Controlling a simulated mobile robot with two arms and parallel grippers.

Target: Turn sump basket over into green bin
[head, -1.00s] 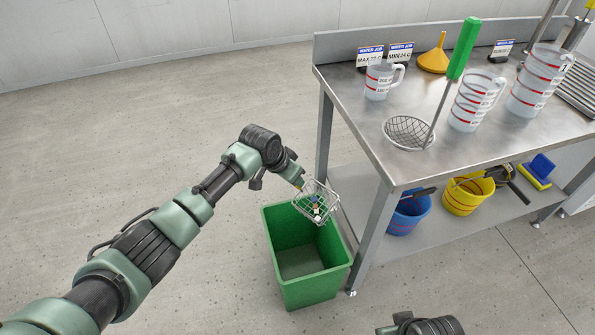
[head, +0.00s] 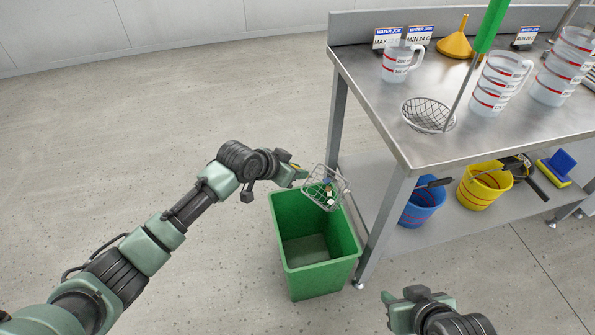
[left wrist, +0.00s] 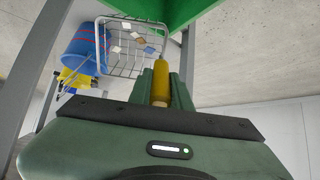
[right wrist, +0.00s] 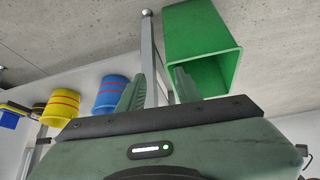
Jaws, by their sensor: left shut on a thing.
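The sump basket (head: 328,187) is a small wire basket with a yellow handle and several small bits of debris inside. My left gripper (head: 300,174) is shut on its handle and holds the basket above the far part of the green bin (head: 322,277). The basket looks tilted in the head view, with the bits still in it. The left wrist view shows the basket (left wrist: 128,70) and its yellow handle between the fingers, with the bin (left wrist: 180,12) at the top. My right gripper (right wrist: 158,88) is open and empty; the bin (right wrist: 200,38) shows beyond it.
A steel table (head: 385,105) stands right of the bin, its leg close to the bin. A round mesh strainer (head: 428,115), measuring jugs (head: 402,63) and a yellow funnel (head: 456,42) are on top. Blue (head: 422,207) and yellow (head: 484,187) buckets sit on the lower shelf. Floor at left is clear.

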